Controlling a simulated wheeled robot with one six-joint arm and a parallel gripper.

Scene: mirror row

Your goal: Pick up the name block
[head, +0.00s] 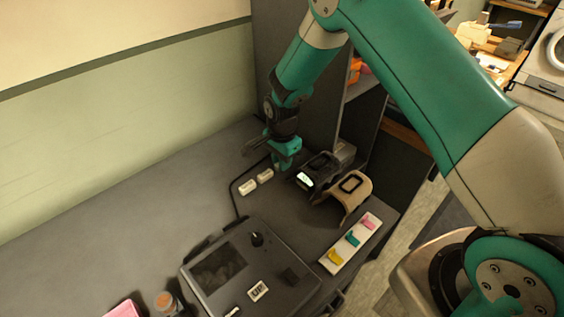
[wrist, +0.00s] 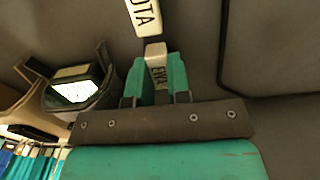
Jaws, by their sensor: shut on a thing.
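My gripper (head: 284,164) is low over the far part of the desk in the head view. In the wrist view its teal fingers stand on either side of a white name block (wrist: 156,56) with dark letters that look like "EWA", and they are shut on it. I cannot tell if this block touches the desk, and my gripper seems to hide it in the head view. Another white block (wrist: 145,17), with letters "OTA" showing, lies just beyond it and is cut by the picture's top edge. The head view shows two white blocks (head: 265,175) (head: 247,187) in line beside my gripper.
A dark stand with a lit display (head: 305,181) and a tan stand (head: 352,186) are right of my gripper. A white tray with coloured pieces (head: 340,257) and a grey console (head: 208,297) are nearer. A dark panel (head: 295,90) rises behind. The desk's left is clear.

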